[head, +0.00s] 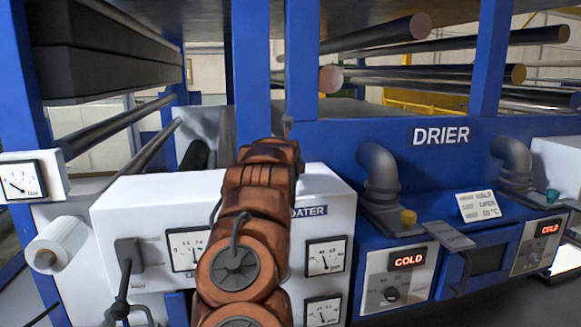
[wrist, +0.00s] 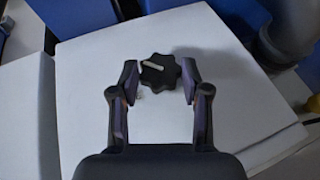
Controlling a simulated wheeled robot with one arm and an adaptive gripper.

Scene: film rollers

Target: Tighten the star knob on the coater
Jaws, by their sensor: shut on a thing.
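The star knob (wrist: 161,73) is black and lobed with a pale line across its face, in the upper middle of the wrist view. My gripper (wrist: 160,76) has one finger on each side of the knob and is shut on it. The knob sits on the pale top of the coater (wrist: 105,60). In the head view the coater's white housing (head: 125,210) is left of centre. My brown arm stands in front of it, hiding the knob, my fingers and part of the lettering.
The coater's front carries several dial gauges (head: 325,257) and a grey lever (head: 128,255). To the right is the blue drier (head: 440,165) with grey elbow pipes (head: 379,175) and red COLD displays (head: 409,259). A white roll (head: 62,240) sticks out at left. Rollers (head: 380,38) run behind.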

